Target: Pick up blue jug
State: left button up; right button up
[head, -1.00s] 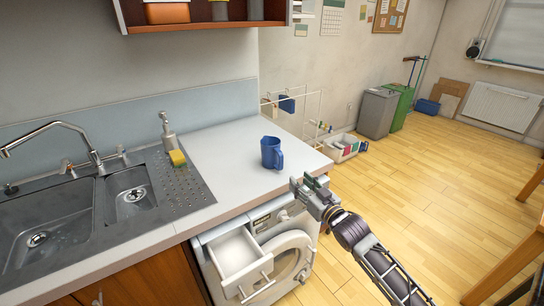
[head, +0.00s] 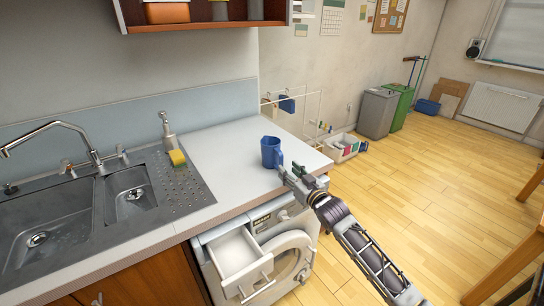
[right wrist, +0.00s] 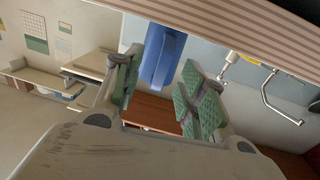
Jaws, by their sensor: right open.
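The blue jug (head: 270,152) stands upright on the white worktop (head: 222,148), near its right front part. In the right wrist view the jug (right wrist: 161,57) shows between and beyond the green-padded fingers. My right gripper (head: 292,172) is open at the front edge of the worktop, close to the jug on its near right side. The fingers (right wrist: 160,95) are spread apart with nothing held between them. Whether a finger touches the jug handle cannot be told. My left gripper is not in view.
A sink (head: 60,225) with a tap, a soap dispenser (head: 168,132) and a yellow sponge (head: 177,157) lie to the left. A washing machine (head: 285,265) with its drawer (head: 236,256) pulled out stands below. The worktop around the jug is clear.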

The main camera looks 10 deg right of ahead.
aim_at(273, 155)
jog(key=shift+w+a, duration=0.1)
jog(key=shift+w, duration=0.25)
jog(key=shift+w, duration=0.1)
jog(key=shift+a+x, duration=0.15)
jog(key=shift+x, duration=1.1)
jog(key=shift+a+x, duration=0.2)
jog(key=shift+x, duration=1)
grip_shut()
